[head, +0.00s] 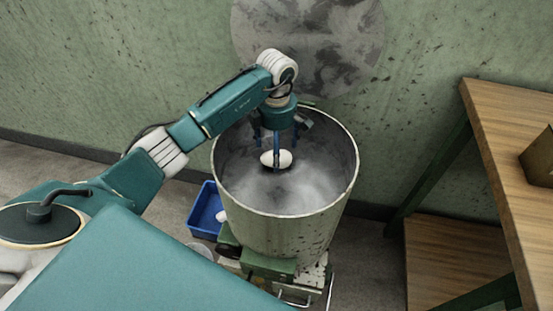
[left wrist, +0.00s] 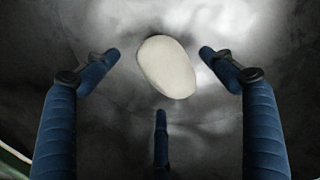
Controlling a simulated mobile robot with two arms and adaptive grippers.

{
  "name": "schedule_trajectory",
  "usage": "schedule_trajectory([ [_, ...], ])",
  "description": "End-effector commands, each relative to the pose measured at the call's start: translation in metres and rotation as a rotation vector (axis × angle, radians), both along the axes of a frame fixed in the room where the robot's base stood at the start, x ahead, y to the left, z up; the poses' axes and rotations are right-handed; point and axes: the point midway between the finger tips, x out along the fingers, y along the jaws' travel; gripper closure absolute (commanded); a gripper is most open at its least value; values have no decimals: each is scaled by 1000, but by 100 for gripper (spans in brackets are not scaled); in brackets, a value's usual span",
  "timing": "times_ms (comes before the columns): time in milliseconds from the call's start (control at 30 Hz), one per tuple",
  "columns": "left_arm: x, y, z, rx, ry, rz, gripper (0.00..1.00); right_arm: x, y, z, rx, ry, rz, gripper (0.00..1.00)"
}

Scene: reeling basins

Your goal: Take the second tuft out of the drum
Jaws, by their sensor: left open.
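The drum (head: 285,222) is a tall, stained metal vessel with an open top, in the middle of the head view. One pale oval tuft (head: 284,158) lies inside it on the grey inner surface. The tuft also shows in the left wrist view (left wrist: 167,67), ahead of and between the fingers. My left gripper (head: 277,150) reaches down into the drum, its blue fingers spread around the tuft's position. In the left wrist view the gripper (left wrist: 162,85) is open and empty. I cannot tell whether any finger touches the tuft. My right gripper is not in view.
A blue bin (head: 204,212) stands on the floor left of the drum, with a white thing (head: 221,216) at its right side. A wooden table (head: 505,150) with a brown box (head: 540,160) stands at the right. The green wall is close behind the drum.

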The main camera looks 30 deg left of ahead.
Motion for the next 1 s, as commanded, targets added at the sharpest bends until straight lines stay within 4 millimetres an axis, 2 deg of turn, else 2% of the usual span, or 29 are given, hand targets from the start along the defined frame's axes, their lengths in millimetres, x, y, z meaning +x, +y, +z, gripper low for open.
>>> schedule_trajectory([
  [100,0,0,-15,0,1,0,17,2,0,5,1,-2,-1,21],
  [400,0,0,-18,0,-1,-1,17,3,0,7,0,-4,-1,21],
  [600,0,0,-18,0,-1,-1,56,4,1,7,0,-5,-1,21],
  [667,0,0,-18,0,-1,-1,67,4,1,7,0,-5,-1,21],
  [1000,0,1,-17,0,-2,0,67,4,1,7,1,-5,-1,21],
])
